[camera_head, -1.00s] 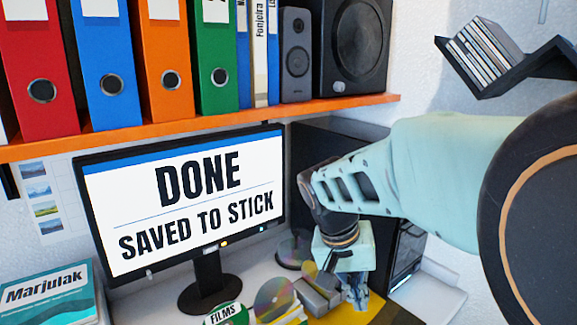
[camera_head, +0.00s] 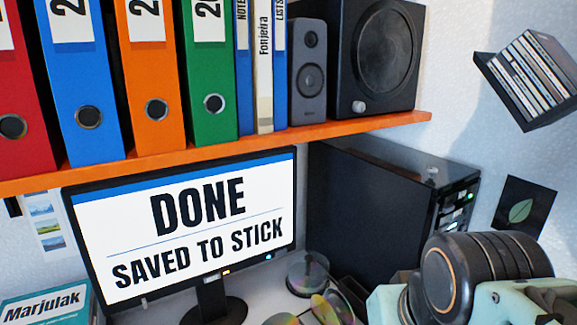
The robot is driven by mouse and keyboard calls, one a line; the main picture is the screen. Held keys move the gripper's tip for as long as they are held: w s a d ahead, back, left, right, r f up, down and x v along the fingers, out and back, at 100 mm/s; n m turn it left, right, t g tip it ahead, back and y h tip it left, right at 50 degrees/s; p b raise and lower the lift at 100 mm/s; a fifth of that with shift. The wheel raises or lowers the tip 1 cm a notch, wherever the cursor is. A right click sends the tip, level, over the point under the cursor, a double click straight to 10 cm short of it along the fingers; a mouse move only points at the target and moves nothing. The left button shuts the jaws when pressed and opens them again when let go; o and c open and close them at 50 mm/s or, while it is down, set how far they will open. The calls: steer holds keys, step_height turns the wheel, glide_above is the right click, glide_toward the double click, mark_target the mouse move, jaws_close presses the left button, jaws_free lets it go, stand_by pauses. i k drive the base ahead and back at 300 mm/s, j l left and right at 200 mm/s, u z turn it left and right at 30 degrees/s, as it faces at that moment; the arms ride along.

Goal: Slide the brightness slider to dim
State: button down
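The monitor (camera_head: 190,225) stands below the orange shelf, and its screen reads "DONE SAVED TO STICK". My gripper is out of view; only dark and mint-green links of my arm show at the bottom right.
The orange shelf (camera_head: 230,151) holds binders, a small speaker (camera_head: 308,75) and a large speaker (camera_head: 375,60). A black computer case (camera_head: 365,210) stands right of the monitor. A clear disc spindle (camera_head: 308,272) and loose discs lie in front. A wall rack (camera_head: 525,80) holds disc cases.

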mark_target(144, 302)
steer(key=u, duration=1.55)
